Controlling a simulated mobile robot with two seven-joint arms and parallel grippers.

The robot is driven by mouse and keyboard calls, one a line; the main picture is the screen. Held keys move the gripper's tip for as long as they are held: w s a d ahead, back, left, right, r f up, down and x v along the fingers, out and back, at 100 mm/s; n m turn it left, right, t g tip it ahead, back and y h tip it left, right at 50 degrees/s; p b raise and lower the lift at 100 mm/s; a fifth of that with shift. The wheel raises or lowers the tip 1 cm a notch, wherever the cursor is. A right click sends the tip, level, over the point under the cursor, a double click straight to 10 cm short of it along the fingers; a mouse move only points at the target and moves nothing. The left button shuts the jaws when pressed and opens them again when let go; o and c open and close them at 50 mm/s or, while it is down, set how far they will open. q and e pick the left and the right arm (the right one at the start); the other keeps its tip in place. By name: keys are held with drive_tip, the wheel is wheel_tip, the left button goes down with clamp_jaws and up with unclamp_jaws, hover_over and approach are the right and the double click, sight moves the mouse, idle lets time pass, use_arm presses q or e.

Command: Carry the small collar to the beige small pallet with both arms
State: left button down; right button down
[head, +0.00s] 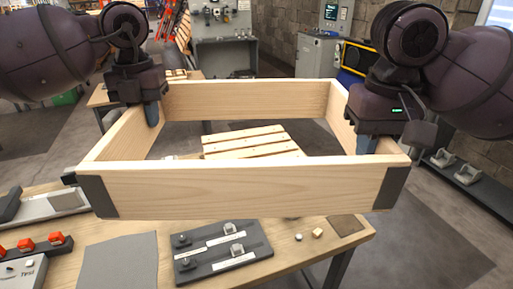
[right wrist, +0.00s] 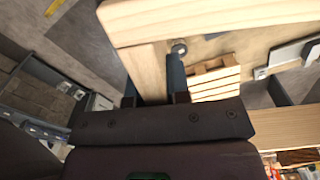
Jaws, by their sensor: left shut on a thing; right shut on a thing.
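The small collar (head: 240,187), a pale wooden frame with dark corner pieces, is held up level above the front table's far part. My left gripper (head: 151,112) is shut on its left wall. My right gripper (head: 370,143) is shut on its right wall. In the right wrist view the collar's wall (right wrist: 153,72) sits between the fingers of the right gripper (right wrist: 153,90). A beige slatted pallet (head: 248,141) shows through the collar's opening, beyond and below it; it also shows in the right wrist view (right wrist: 214,78). The collar's front wall hides its near part.
The front wooden table (head: 305,255) bears a dark fixture plate (head: 222,253), a grey mat (head: 118,262) and a box with red buttons (head: 35,247) at left. Behind stand a grey workbench (head: 224,58) and a grey cabinet (head: 315,55).

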use_arm(q)
drive_tip(key=shift+w+d, duration=0.15)
drive_tip(key=shift+d, duration=0.2)
use_arm(e)
drive_tip(key=shift+s+d, duration=0.15)
drive_tip(key=shift+d, duration=0.25)
